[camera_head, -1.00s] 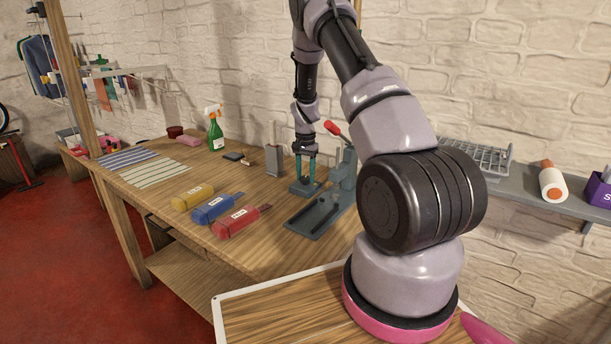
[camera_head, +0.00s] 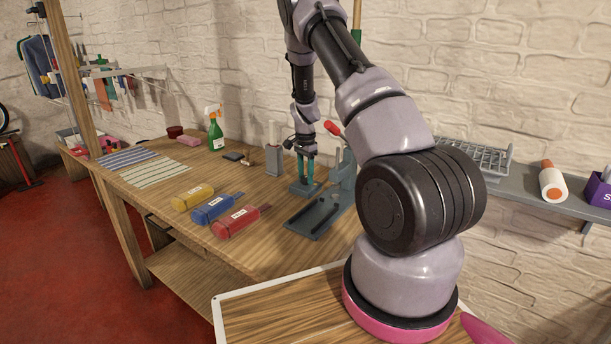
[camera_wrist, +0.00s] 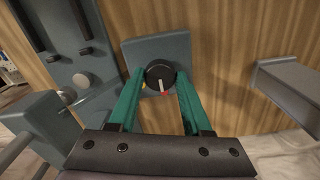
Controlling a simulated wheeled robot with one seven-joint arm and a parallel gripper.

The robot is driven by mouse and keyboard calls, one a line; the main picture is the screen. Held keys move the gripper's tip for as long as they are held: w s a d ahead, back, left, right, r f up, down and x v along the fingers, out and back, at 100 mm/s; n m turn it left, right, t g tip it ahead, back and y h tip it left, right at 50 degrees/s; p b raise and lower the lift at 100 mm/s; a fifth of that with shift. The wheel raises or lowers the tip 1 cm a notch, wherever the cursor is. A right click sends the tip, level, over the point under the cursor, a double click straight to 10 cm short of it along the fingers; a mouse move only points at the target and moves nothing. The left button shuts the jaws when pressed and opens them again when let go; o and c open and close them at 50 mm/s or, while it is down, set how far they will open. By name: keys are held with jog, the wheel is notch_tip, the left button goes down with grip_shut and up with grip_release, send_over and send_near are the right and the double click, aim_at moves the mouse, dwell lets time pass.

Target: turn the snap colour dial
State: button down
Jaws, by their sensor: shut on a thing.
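The snap colour dial is a round black knob (camera_wrist: 159,75) with a pale pointer, on a blue-grey base plate (camera_wrist: 183,48) on the wooden bench. Small yellow and red marks show beside the knob. My gripper (camera_wrist: 160,78) is shut on the knob, with one green finger on each side of it, in the wrist view. The pointer is turned toward the red mark, near the bottom of the picture. In the head view my gripper (camera_head: 306,183) points down at the same base plate (camera_head: 298,192); the knob is hidden there by the fingers.
A grey press with a red-tipped lever (camera_head: 333,129) stands right of the dial. A grey upright box (camera_head: 274,161) stands left of it.

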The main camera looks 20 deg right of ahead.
aim_at(305, 177)
jog(key=shift+c, duration=1.7)
grip_release()
notch_tip(305, 177, up, 11)
